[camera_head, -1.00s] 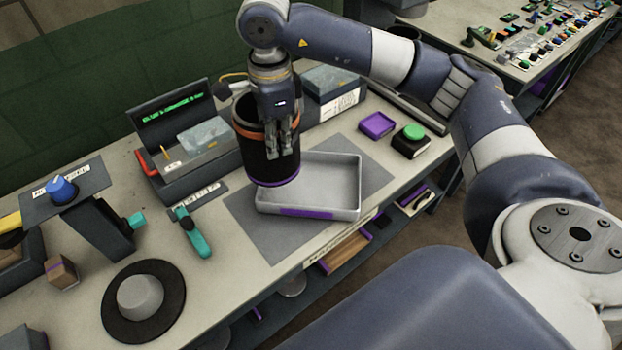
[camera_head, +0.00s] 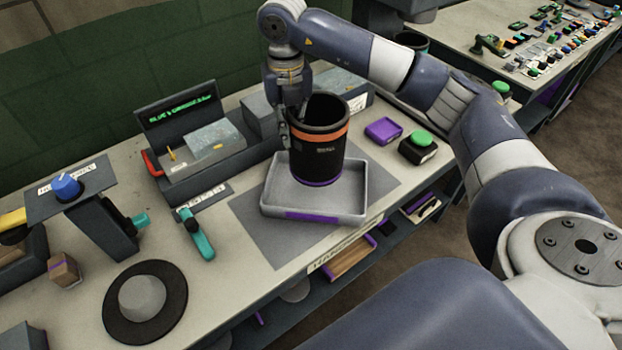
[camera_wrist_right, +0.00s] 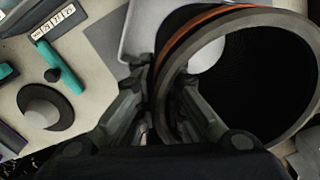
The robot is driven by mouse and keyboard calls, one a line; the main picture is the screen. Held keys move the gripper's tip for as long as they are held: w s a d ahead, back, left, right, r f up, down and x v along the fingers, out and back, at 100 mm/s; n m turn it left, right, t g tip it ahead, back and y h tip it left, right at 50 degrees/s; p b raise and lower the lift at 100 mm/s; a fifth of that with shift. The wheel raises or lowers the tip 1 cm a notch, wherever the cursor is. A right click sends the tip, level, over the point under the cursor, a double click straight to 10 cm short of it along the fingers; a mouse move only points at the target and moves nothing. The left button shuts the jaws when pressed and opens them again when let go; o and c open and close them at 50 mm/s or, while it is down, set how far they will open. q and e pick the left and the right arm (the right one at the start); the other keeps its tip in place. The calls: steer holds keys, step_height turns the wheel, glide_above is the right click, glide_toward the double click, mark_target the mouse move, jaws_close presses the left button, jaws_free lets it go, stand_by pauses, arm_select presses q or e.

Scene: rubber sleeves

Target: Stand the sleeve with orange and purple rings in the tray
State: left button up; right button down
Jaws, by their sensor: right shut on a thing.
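The black sleeve (camera_head: 318,160) has an orange ring near its open top and a purple ring at its base. It is upright within the outline of the pale grey tray (camera_head: 277,196); I cannot tell if its base touches the tray floor. My right gripper (camera_head: 288,118) is shut on the sleeve's wall at the left side of the rim. In the right wrist view the gripper (camera_wrist_right: 165,95) has one finger outside and one inside the sleeve (camera_wrist_right: 190,32). My left gripper is not in view.
The tray sits on a grey mat (camera_head: 272,238). To the right are a purple dish (camera_head: 383,131) and a green-topped button box (camera_head: 418,147). To the left are a teal-handled tool (camera_head: 196,235), a console (camera_head: 195,150) and a black disc with a grey dome (camera_head: 142,298).

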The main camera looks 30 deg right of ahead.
mark_target(293, 158)
step_height(293, 158, down, 9)
steer(key=p, duration=0.2)
steer(key=shift+p, duration=0.3)
steer(key=shift+f, duration=0.3)
steer(key=c, duration=1.7)
jaws_free()
steer(key=shift+s, duration=0.1)
steer(key=shift+r, duration=0.2)
steer(key=shift+r+b, duration=0.3)
steer(key=shift+r, duration=0.05)
step_height(293, 158, up, 11)
steer(key=b, duration=0.3)
steer(key=shift+r, duration=0.1)
